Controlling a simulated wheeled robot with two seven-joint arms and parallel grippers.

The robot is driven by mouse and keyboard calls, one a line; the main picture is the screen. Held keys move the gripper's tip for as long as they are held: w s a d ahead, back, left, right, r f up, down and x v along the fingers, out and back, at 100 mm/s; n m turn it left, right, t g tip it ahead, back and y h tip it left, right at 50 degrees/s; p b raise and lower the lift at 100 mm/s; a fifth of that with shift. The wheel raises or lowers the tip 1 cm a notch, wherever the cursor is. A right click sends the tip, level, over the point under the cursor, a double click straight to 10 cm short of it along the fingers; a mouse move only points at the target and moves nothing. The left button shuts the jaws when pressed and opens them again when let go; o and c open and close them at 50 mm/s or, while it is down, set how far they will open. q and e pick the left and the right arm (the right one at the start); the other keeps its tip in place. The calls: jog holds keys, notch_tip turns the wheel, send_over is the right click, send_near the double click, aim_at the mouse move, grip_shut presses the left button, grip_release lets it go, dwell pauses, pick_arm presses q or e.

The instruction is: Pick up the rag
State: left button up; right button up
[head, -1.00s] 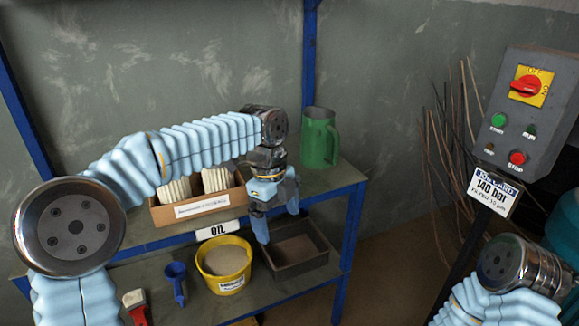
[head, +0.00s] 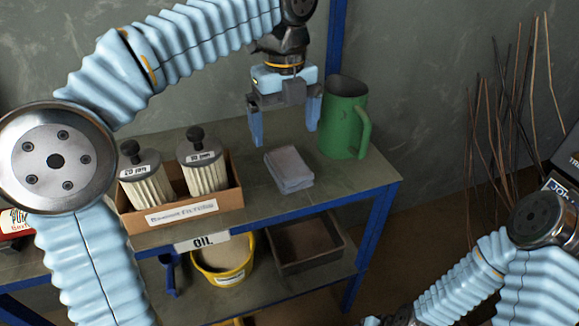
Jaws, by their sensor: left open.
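The rag (head: 289,168) is a folded grey cloth lying flat on the upper shelf of the blue-framed rack, in the head view. It sits between the cardboard box of filters and the green jug. My left gripper (head: 284,136) is above the rag, its two blue fingers pointing down and spread wide apart. The gripper is open, with nothing between the fingers. It appears clear of the rag. My right arm shows at the lower right, but its gripper fingers cannot be made out.
A green jug (head: 345,118) stands close to the right of the left gripper. A cardboard box (head: 183,212) with two filters stands to the left of the rag. A yellow bucket (head: 224,275) and a dark tray (head: 307,262) are on the shelf below.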

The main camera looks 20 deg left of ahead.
aim_at(288, 161)
pick_arm(q)
jog(key=f, duration=0.6)
jog(key=f+b, duration=0.1)
jog(key=f, duration=0.2)
jog(key=shift+w+d, duration=0.1)
jog(key=shift+w, duration=0.3)
jog(key=shift+r, duration=0.1)
jog(key=shift+c, duration=0.2)
jog(key=c, duration=1)
jog(key=shift+r, duration=0.55)
jog(key=s+r, duration=0.1)
jog(key=r, duration=0.1)
jog(key=s+d+r, duration=0.1)
jog(key=s+r, duration=0.1)
jog(key=r, duration=0.1)
jog(key=s+r+p, duration=0.1)
jog(key=r, duration=0.1)
jog(key=shift+s+d+r, duration=0.15)
jog(key=shift+d+r, duration=0.15)
jog(key=s+d+r, duration=0.1)
jog(key=s, duration=0.2)
jog(key=s+d+r, duration=0.1)
jog(key=s+r, duration=0.1)
jog(key=s, duration=0.1)
jog(key=s+d+r, duration=0.1)
jog(key=s, duration=0.2)
jog(key=shift+r, duration=0.15)
